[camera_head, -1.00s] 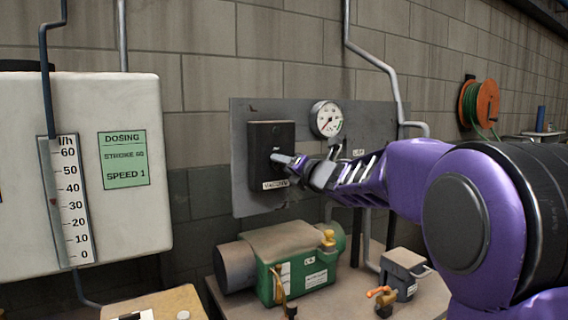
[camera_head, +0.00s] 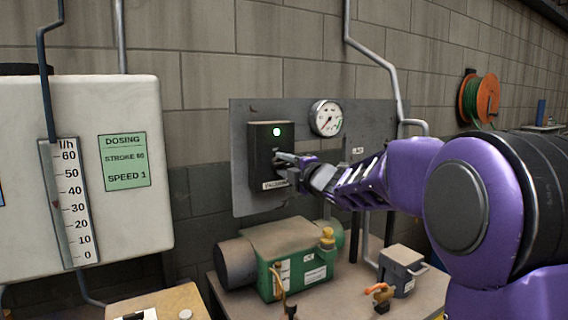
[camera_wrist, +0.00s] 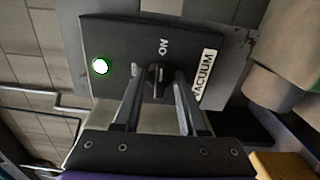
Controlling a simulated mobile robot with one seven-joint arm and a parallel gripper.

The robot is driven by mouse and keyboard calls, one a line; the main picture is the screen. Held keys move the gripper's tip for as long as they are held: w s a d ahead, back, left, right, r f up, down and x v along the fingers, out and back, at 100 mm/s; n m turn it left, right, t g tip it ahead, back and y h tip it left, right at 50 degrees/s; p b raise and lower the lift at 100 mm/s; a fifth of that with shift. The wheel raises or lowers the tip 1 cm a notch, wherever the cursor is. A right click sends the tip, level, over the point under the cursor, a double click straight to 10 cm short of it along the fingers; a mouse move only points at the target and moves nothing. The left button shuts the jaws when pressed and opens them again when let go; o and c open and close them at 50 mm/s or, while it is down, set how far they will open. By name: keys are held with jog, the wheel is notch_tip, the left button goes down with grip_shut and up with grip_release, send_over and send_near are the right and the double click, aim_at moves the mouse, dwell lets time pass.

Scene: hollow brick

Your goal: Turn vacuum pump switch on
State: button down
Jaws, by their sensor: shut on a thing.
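The vacuum switch box (camera_head: 262,150) is a dark box on the grey wall panel, with a lit green lamp (camera_head: 276,132) near its top. In the wrist view the box (camera_wrist: 118,40) carries the word ON and a VACUUM label (camera_wrist: 205,75), and the lamp (camera_wrist: 100,66) glows at its left. The black rotary knob (camera_wrist: 156,75) sits between my gripper's fingers, its pointer line toward the ON mark. My gripper (camera_wrist: 157,88) is shut on the knob; in the head view my gripper (camera_head: 283,157) reaches the box from the right.
A round gauge (camera_head: 326,118) is on the panel (camera_head: 240,195) right of the box. A green pump (camera_head: 295,262) stands on the bench below. A white tank (camera_head: 30,115) with a scale is at left. An orange hose reel (camera_head: 479,98) hangs at right.

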jog(key=shift+m, duration=0.3)
jog(key=shift+c, duration=2.4)
grip_release()
